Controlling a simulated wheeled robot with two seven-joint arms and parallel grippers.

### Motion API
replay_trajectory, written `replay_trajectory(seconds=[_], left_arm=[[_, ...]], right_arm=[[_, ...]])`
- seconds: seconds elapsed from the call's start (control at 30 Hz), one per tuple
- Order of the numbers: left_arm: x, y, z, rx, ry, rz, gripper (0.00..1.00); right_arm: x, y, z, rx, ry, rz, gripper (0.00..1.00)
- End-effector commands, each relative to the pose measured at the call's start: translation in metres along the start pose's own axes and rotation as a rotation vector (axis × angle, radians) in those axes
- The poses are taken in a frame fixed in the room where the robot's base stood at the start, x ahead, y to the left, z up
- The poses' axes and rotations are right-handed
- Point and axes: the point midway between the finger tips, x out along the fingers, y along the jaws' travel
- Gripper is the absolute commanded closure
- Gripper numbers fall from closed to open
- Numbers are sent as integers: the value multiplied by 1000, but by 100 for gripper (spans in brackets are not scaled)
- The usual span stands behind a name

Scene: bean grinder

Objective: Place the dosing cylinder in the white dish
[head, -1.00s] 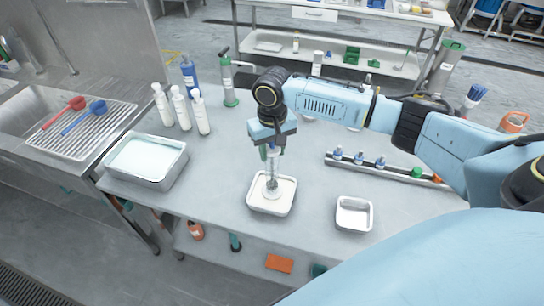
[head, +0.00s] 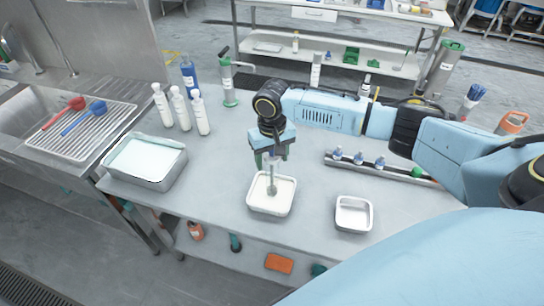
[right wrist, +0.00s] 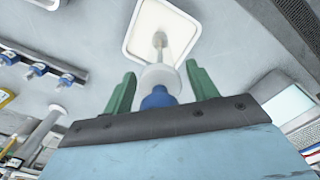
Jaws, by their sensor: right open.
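The white dish (head: 255,207) stands near the front middle of the table, and its rim also shows in the right wrist view (right wrist: 131,40). The dosing cylinder (head: 272,187) has its far end inside the dish; I cannot tell whether it stands free. In the right wrist view the cylinder (right wrist: 160,77) shows a blue end and a white collar close to my gripper. My right gripper (head: 273,158) is above the dish, its green fingers (right wrist: 161,86) open on both sides of the cylinder with gaps visible. My left gripper is out of view.
A small metal tray (head: 353,230) stands right of the dish. A rack (head: 345,166) with several blue-topped pieces lies behind it. A steel pan (head: 172,168) and several white bottles (head: 202,116) are at left. The table between pan and dish is clear.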

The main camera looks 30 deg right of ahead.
Motion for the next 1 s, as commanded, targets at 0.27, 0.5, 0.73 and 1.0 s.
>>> replay_trajectory(seconds=[0.27,0.5,0.73,1.0], left_arm=[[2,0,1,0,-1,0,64],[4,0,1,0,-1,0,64],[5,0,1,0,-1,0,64],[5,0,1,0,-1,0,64]], right_arm=[[-36,0,-1,-1,4,-2,42],[-88,0,-1,-1,4,-2,42],[-117,0,-1,1,1,-1,42],[-123,0,0,1,0,-1,42]])
